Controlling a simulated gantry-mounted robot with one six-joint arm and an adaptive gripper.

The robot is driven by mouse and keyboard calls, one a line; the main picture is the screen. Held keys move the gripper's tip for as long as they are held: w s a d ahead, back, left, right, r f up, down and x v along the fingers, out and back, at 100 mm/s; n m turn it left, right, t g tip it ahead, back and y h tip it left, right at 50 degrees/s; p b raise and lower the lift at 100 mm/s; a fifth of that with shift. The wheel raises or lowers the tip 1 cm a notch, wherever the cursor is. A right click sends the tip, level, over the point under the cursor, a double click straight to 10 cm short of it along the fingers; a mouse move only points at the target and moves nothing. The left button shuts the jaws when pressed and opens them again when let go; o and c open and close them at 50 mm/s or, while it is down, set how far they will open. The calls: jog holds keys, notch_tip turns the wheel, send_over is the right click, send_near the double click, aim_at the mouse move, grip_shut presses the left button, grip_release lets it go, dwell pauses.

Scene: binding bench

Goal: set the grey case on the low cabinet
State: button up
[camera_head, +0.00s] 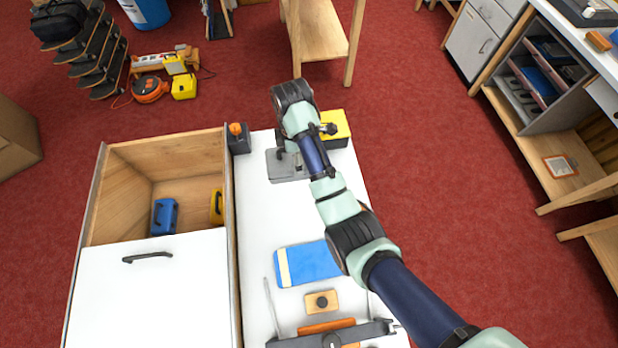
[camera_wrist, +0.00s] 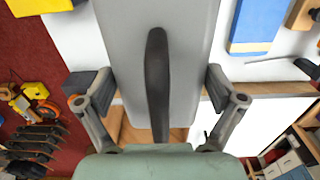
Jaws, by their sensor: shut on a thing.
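The grey case (camera_head: 287,172) is a flat grey block with a dark handle, at the far end of the white worktop in the head view. In the wrist view the grey case (camera_wrist: 190,60) fills the middle, its dark handle running between the fingers. My gripper (camera_head: 284,150) is shut on it; the fingers also show in the wrist view (camera_wrist: 160,100). I cannot tell whether the case touches the worktop. The low cabinet (camera_head: 150,290), wooden with a white panel and dark handle, stands left of the worktop. Its far compartment is open.
A blue case (camera_head: 165,216) and a yellow case (camera_head: 216,205) lie in the open compartment. A yellow-topped box (camera_head: 336,128) stands right of my gripper. A blue book (camera_head: 307,263) and a wooden block (camera_head: 321,301) lie nearer. The white panel is clear.

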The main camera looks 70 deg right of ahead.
notch_tip(320, 180, down, 20)
jog(key=b, duration=0.8)
jog(key=shift+f, duration=0.1)
jog(key=o, duration=1.1)
jog(key=shift+f, duration=0.1)
jog(key=shift+c, duration=0.2)
jog(key=shift+o, duration=0.3)
notch_tip(320, 180, up, 12)
jog(key=p, duration=0.3)
jog(key=shift+r+p, duration=0.25)
jog(key=shift+p, duration=0.1)
